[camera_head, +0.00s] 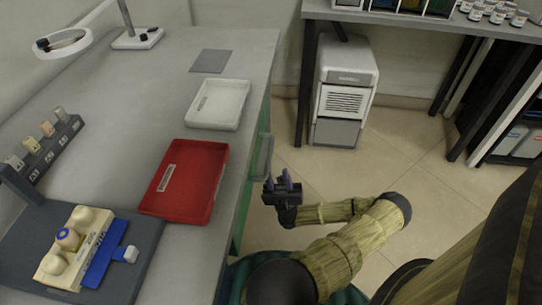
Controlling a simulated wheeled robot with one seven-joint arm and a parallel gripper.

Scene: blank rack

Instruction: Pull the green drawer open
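The green drawer front (246,200) shows as a narrow strip on the side of the grey bench, seen almost edge-on. It looks flush with the bench side. A grey bar handle (263,156) stands out from the green front. My gripper (280,180) is just below and right of the handle in the picture, its fingers pointing up. The fingers look apart, with nothing between them. The gripper appears close to the handle but not around it; the exact distance in depth cannot be told. The bench top hides the inside of the drawer.
On the bench (255,60) lie a red tray (210,205) and a white tray (218,104) near the drawer edge. A dark rack with vials (46,130) stands at left. A white cabinet unit (345,95) is on the floor behind. The floor (400,150) right of my gripper is clear.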

